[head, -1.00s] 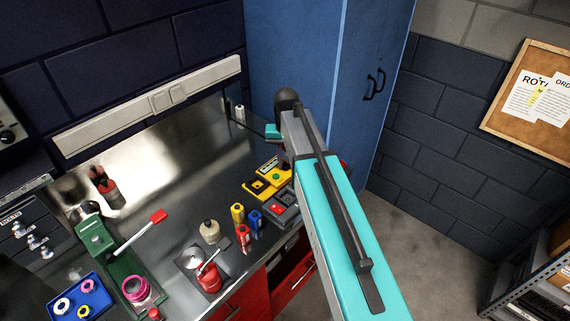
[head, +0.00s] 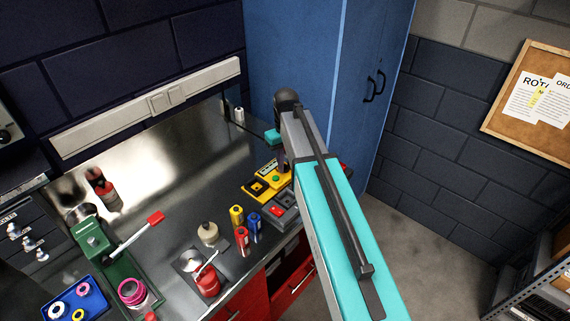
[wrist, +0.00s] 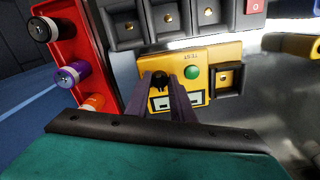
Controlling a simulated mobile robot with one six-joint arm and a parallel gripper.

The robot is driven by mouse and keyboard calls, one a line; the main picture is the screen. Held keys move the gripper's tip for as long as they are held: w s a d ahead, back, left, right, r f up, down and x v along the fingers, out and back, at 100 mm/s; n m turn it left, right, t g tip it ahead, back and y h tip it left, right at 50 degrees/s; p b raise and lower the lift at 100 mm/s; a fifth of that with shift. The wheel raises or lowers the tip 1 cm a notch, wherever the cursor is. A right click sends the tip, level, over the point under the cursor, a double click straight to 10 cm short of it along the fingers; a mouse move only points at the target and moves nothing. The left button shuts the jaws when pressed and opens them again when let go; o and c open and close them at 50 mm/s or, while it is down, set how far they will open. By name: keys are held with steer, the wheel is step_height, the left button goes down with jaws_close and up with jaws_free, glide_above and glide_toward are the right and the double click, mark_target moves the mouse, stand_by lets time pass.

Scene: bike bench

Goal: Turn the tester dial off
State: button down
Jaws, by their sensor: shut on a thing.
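The yellow tester (head: 257,188) lies on the bench beside my arm in the head view. In the wrist view the tester (wrist: 215,58) has a green button, printed labels and a square recess at its right. My gripper (wrist: 166,84) reaches down over the tester's face, its two fingers close together. The small black dial (wrist: 158,82) shows between the fingertips, and they are shut on it. The fingers hide part of the dial, so I cannot read its setting. In the head view my arm hides the fingertips.
A grey charger (wrist: 140,28) with several slots adjoins the tester in the wrist view. A red holder (wrist: 68,54) with several batteries stands at its left. Loose batteries (head: 241,240), a red can (head: 208,284) and a green vise (head: 93,240) stand on the bench.

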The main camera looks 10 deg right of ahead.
mark_target(286, 165)
steer(key=c, duration=1.5)
jaws_free()
steer(key=shift+c, duration=0.2)
steer(key=shift+r, duration=0.1)
steer(key=shift+r+p, duration=0.6)
steer(key=shift+r, duration=0.25)
step_height(286, 165, up, 12)
steer(key=p, duration=0.3)
steer(key=shift+f, duration=0.15)
